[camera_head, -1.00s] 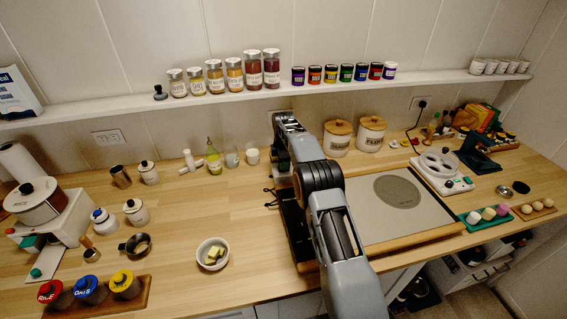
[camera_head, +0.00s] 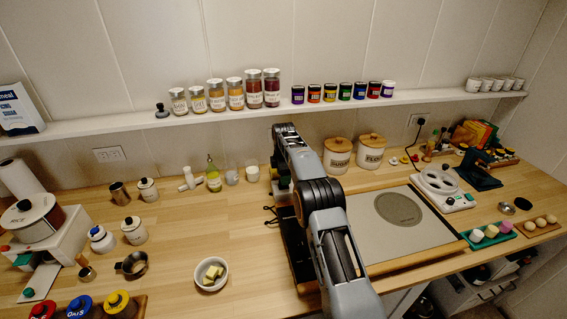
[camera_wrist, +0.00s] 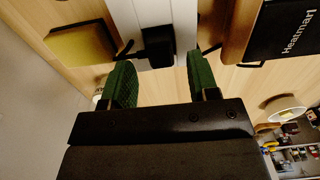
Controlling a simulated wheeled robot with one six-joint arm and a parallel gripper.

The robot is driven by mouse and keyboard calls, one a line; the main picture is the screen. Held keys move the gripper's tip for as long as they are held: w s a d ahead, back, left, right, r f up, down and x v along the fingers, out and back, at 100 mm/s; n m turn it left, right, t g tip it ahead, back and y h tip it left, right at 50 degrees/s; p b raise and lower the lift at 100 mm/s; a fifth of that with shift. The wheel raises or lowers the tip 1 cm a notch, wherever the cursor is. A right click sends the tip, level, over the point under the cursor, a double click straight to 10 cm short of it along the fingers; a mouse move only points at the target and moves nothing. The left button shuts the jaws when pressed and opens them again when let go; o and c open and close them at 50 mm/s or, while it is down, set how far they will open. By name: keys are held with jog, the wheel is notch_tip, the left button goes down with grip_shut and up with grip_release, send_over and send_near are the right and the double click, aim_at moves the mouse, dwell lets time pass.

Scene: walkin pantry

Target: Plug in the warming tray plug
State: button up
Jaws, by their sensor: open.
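The warming tray is the flat grey panel in a wooden frame (camera_head: 365,232) on the counter, right of my arm. A small black block (camera_wrist: 158,47), which may be the plug, sits on a white strip (camera_wrist: 128,22). My gripper (camera_wrist: 160,66) is open, with its green fingers on either side of the block in the picture; whether the block is between them in depth cannot be told. In the head view my arm hides the fingertips. A dark cord (camera_head: 271,216) shows left of the tray.
A wall outlet (camera_head: 108,154) is at left; another (camera_head: 416,119) at right holds a black plug. Lidded canisters (camera_head: 337,154) stand behind the tray. A bowl (camera_head: 210,274) sits left of my arm. An olive-yellow block (camera_wrist: 80,43) is close to the left finger.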

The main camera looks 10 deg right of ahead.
jog(key=s+r+m+t+p, duration=0.1)
jog(key=s+r+m+p, duration=0.25)
jog(key=r, duration=1.45)
jog(key=s+r+m+t, duration=0.1)
jog(key=s+r+m, duration=0.45)
jog(key=s, duration=0.45)
jog(key=s+f+m+t, duration=0.1)
jog(key=s+f+m, duration=0.2)
jog(key=s, duration=0.9)
jog(key=s+f+m+t, duration=0.1)
jog(key=s+f+m, duration=0.3)
jog(key=s, duration=0.9)
jog(key=shift+s+m+t+b, duration=0.25)
jog(key=shift+m+t+b, duration=0.15)
jog(key=shift+m, duration=0.7)
